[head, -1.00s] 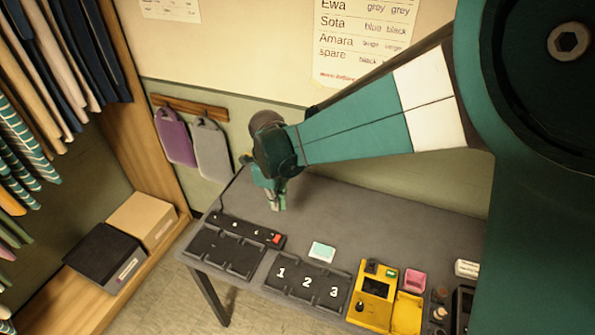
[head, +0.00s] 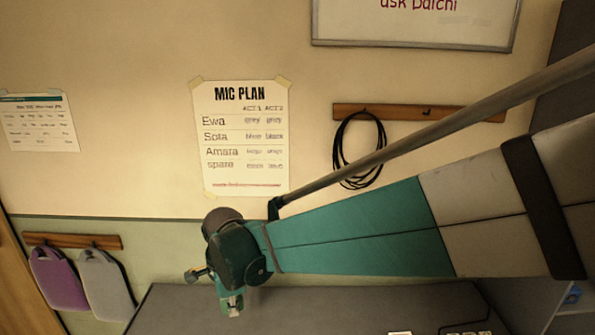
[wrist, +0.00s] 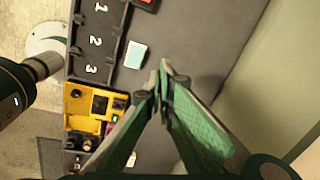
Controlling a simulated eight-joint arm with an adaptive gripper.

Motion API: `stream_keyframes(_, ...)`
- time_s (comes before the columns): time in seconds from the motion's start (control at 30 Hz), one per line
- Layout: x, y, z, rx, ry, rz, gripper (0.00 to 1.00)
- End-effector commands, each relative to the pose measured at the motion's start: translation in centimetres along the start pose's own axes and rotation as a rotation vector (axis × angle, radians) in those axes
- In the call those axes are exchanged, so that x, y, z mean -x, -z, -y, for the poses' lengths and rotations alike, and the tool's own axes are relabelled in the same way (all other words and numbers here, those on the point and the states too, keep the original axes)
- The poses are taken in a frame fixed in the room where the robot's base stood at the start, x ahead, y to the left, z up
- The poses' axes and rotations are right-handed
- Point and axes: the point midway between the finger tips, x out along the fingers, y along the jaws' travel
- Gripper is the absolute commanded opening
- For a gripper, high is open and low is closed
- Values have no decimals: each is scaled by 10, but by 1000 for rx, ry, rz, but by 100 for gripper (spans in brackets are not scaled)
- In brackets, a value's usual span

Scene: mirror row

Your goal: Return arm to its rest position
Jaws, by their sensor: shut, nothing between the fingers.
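My gripper (head: 235,308) hangs at the end of my teal and white arm, above the grey table (head: 190,305) near the wall. In the wrist view my gripper (wrist: 166,68) shows its two green fingers with their tips together and nothing between them. The fingers are above the table and apart from the things on it.
In the wrist view, a black numbered tray (wrist: 100,40), a pale cyan card (wrist: 135,55) and a yellow device (wrist: 95,105) lie on the table. On the wall are a mic plan poster (head: 240,140), a coiled black cable (head: 360,150) and purple (head: 57,278) and grey (head: 105,285) hanging bags.

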Motion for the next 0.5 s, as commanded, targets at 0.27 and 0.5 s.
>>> stream_keyframes(0.27,34,62,-17,157,58,-1,0)
stream_keyframes(0.5,59,110,-38,298,108,-17,0)
